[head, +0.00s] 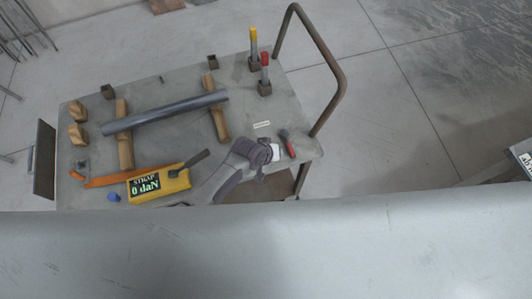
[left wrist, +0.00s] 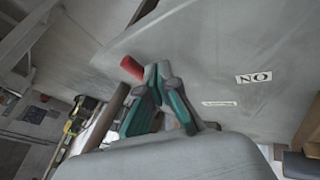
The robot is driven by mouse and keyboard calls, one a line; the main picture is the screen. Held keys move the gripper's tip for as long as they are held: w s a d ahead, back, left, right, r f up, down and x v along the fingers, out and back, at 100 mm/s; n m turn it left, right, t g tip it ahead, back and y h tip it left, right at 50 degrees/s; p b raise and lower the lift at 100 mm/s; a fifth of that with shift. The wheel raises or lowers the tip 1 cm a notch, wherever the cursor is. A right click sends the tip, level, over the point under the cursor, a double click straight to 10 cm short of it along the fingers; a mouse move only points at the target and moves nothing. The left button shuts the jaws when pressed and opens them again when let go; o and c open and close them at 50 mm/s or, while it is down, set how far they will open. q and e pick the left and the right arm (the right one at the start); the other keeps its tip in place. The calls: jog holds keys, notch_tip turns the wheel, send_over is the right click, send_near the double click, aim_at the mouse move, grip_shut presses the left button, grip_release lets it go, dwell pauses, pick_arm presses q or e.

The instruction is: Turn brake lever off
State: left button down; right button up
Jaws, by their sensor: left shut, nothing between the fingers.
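In the left wrist view, a short red cylinder (left wrist: 131,68), which looks like the grip of the brake lever, sticks out just left of my left gripper's fingertips. The rest of the lever is hidden, and I cannot tell whether the fingers touch it. My left gripper (left wrist: 158,72), with green-sided fingers, is shut and empty in front of a grey panel (left wrist: 200,60). A white label (left wrist: 254,77) on the panel reads ON upside down, with a smaller label (left wrist: 218,103) near it. In the head view I cannot make out the fingers or the lever. My right gripper is not in view.
A large grey surface (head: 300,255) fills the front of the head view. Behind it stands a cart (head: 170,92) with a grey tube (head: 165,112), wooden blocks, a yellow strap gauge (head: 160,186) reading 0 daN, and a brown handle (head: 335,80). The floor to the right is mostly open.

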pick_arm(q)
jog(key=a+r, duration=0.1)
jog(key=s+a+r, duration=0.2)
jog(key=r, duration=0.1)
jog(key=shift+s+a, duration=0.25)
jog(key=v, duration=0.3)
jog(key=d+v, duration=0.1)
jog(key=v, duration=0.1)
jog(key=shift+s+a+r, duration=0.1)
jog(key=shift+s+r, duration=0.15)
jog(key=shift+s, duration=0.05)
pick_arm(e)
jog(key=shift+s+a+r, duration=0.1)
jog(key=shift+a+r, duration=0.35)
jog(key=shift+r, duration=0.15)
